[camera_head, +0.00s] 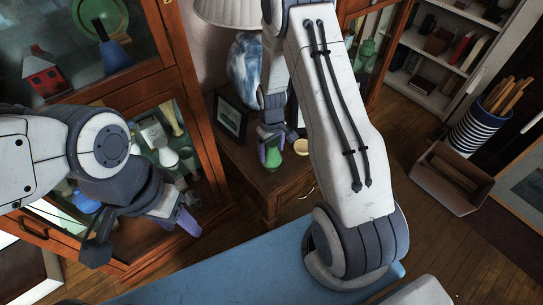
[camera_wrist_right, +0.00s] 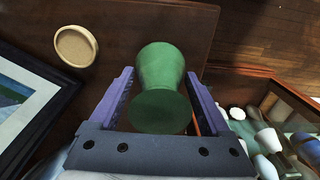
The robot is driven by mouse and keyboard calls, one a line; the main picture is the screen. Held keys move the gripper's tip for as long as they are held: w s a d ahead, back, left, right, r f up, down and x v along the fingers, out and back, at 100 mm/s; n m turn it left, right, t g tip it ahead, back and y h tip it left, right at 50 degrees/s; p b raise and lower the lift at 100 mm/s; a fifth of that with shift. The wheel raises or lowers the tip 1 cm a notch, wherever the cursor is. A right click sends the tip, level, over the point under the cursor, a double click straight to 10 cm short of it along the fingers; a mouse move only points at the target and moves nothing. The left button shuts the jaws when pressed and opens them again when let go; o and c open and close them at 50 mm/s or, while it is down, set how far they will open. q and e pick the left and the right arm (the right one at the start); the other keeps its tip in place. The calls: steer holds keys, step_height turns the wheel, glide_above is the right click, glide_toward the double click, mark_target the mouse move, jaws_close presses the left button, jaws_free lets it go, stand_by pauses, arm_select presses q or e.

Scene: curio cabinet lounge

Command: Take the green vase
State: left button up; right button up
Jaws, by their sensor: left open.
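The green vase (camera_wrist_right: 160,68) is between the two purple fingers of my right gripper (camera_wrist_right: 160,78) in the right wrist view. The fingers lie close along both its sides; I cannot tell whether they press on it. In the head view the vase (camera_head: 273,158) is at the small wooden side table (camera_head: 240,160), under my right gripper (camera_head: 272,147). Whether its foot touches the tabletop is not clear. My left gripper (camera_head: 143,236) is open and empty, in front of the left glass cabinet, away from the vase.
A cream round dish (camera_wrist_right: 76,46) and a framed picture (camera_wrist_right: 20,100) are beside the vase on the table. A lamp (camera_head: 228,12) with a blue-white base stands behind. Glass cabinets (camera_head: 178,50) flank the table. A wooden crate (camera_head: 450,180) stands on the floor at right.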

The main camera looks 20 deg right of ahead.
mark_target(273, 141)
steer(key=c, duration=0.7)
steer(key=shift+r, duration=0.1)
steer(key=shift+r, duration=0.3)
steer(key=r, duration=0.4)
steer(key=shift+s+d, duration=0.1)
steer(key=shift+d, duration=0.1)
steer(key=s+d+r+p, duration=0.1)
steer(key=s+d+r, duration=0.5)
steer(key=s+d, duration=0.1)
steer(key=shift+s, duration=0.9)
steer(key=shift+r, duration=0.1)
